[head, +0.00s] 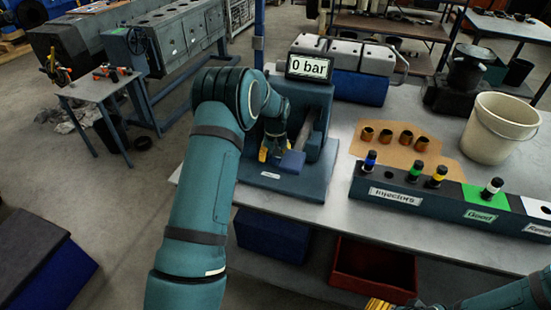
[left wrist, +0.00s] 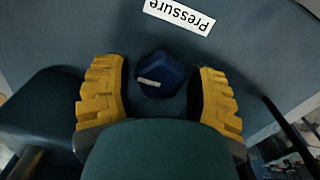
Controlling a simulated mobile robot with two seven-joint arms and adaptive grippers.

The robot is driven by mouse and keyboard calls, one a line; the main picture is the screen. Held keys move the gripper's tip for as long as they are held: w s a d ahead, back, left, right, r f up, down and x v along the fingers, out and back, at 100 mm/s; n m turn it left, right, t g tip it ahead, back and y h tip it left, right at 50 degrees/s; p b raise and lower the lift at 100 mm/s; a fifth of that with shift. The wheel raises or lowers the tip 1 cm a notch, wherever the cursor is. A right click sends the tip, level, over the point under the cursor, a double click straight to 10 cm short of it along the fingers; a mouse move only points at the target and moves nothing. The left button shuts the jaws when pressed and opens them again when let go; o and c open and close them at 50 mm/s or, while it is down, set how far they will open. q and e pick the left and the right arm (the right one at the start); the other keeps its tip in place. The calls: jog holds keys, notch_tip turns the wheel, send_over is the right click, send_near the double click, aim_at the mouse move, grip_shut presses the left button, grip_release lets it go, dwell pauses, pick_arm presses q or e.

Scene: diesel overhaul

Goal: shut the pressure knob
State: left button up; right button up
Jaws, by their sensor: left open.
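The pressure knob (left wrist: 157,75) is a dark blue, many-sided knob with a pale mark on top. In the left wrist view it sits between the two yellow fingers of my left gripper (left wrist: 159,92), with a gap on each side. A "Pressure" label (left wrist: 180,16) is on the surface beside it. In the head view my left gripper (head: 275,152) points down over the base of the test stand (head: 300,188), and I cannot make out the knob there. The display (head: 310,67) on the stand reads 0 bar. My right gripper (head: 380,304) shows only partly at the bottom edge.
An "Injectors" rack (head: 400,196) with several colour-banded injectors stands right of the stand. Copper-coloured parts (head: 404,137) lie on a brown mat (head: 440,160). A beige bucket (head: 500,128) stands at the back right. A red bin (head: 374,268) is below the bench.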

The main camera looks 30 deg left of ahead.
pick_arm(q)
jog(key=c, duration=0.9)
jog(key=shift+f+m, duration=0.1)
jog(key=shift+m, duration=0.3)
jog(key=shift+c, duration=0.2)
jog(key=m, duration=0.3)
jog(key=shift+m, duration=0.3)
jog(key=m, duration=0.4)
jog(key=shift+m+b, duration=0.3)
jog(key=m, duration=0.4)
jog(key=shift+s, duration=0.1)
jog(key=shift+m, duration=2.5)
